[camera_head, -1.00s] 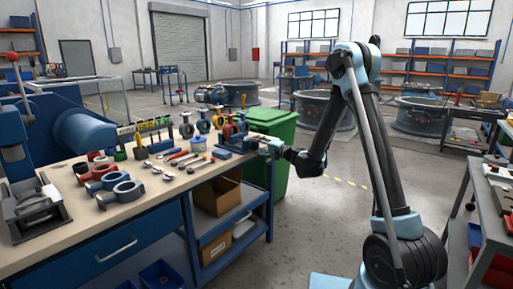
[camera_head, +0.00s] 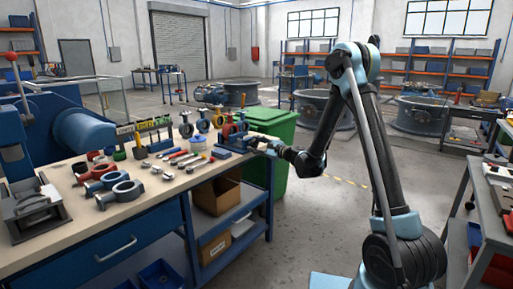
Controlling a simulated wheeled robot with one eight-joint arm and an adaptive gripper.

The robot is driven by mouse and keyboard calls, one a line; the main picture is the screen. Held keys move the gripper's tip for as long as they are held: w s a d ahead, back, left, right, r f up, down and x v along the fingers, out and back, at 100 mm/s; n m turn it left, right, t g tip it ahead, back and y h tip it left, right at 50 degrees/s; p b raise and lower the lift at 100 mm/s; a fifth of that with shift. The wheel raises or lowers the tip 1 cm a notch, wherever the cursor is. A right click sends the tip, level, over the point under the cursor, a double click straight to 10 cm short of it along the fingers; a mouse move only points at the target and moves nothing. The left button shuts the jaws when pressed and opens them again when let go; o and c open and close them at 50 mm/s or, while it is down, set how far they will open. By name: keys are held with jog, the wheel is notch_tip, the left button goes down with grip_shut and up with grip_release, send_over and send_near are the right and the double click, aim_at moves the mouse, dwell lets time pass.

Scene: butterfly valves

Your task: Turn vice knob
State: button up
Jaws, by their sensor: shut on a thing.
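A blue vice (camera_head: 231,138) stands at the far right corner of the workbench (camera_head: 150,208). Something red shows at its upper part. My gripper (camera_head: 256,143) is at the vice's right side, at the end of my arm that reaches in from the right. Its fingers are shut on the vice knob, which is small and mostly hidden by the fingers. The exact turn of the knob cannot be made out at this size.
Valve parts, clamps (camera_head: 121,193) and several hand tools lie on the bench left of the vice. A green bin (camera_head: 284,128) stands close behind my gripper. A grey cart (camera_head: 478,215) is at the right. The floor between is open.

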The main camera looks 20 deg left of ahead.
jog(key=m, duration=0.4)
jog(key=shift+w+m, duration=0.1)
jog(key=shift+m, duration=0.2)
jog(key=m, duration=0.3)
jog(key=shift+m, duration=0.4)
jog(key=m, duration=0.3)
jog(key=shift+m, duration=2.2)
jog(key=o, duration=1)
jog(key=shift+o, duration=0.2)
